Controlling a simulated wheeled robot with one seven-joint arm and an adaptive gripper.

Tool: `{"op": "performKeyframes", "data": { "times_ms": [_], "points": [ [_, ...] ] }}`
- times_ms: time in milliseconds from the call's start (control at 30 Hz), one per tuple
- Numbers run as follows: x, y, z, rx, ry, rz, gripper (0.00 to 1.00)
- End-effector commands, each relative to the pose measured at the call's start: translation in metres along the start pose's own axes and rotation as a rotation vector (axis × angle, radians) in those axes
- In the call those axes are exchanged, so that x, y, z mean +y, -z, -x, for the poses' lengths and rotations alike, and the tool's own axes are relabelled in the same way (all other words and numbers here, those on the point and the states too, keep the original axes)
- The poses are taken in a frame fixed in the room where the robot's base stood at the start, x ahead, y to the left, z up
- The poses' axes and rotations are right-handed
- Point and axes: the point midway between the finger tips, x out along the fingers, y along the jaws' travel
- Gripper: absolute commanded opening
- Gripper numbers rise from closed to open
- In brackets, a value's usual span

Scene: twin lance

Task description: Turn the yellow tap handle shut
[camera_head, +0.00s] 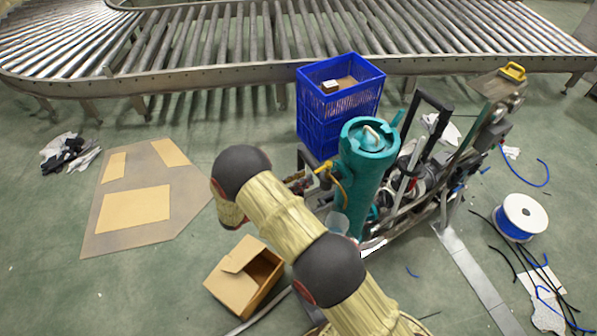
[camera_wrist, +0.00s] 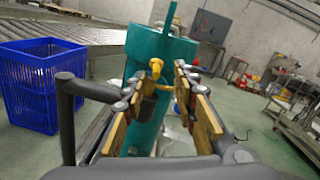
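The yellow tap handle (camera_wrist: 155,67) shows in the wrist view in front of the teal cylinder (camera_wrist: 160,48). In the head view the yellow handle (camera_head: 323,167) is at the left side of the upright teal cylinder (camera_head: 366,185). My gripper (camera_wrist: 161,76) is open, its two pale-padded fingers spread, with the handle seen between their tips. I cannot tell whether either finger touches it. In the head view my gripper (camera_head: 308,181) is close to the handle and partly hidden behind my arm.
A blue crate (camera_head: 340,105) stands behind the cylinder; it also shows in the wrist view (camera_wrist: 42,85). A cart frame with hoses (camera_head: 420,190) stands to the right. An open cardboard box (camera_head: 235,290) and flat cardboard (camera_head: 135,230) lie at left. A roller conveyor (camera_head: 230,45) runs behind.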

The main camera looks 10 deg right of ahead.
Motion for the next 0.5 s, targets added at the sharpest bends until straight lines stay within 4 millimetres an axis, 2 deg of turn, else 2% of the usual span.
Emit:
{"op": "performKeyframes", "data": {
  "times_ms": [100,367,500],
  "points": [
    [0.0,0.007,-0.001,0.015,-0.015,-0.048,0.28],
    [0.003,0.011,-0.002,0.03,-0.025,-0.128,0.28],
    [0.004,0.011,-0.015,0.031,-0.022,-0.133,0.28]
  ]
}}
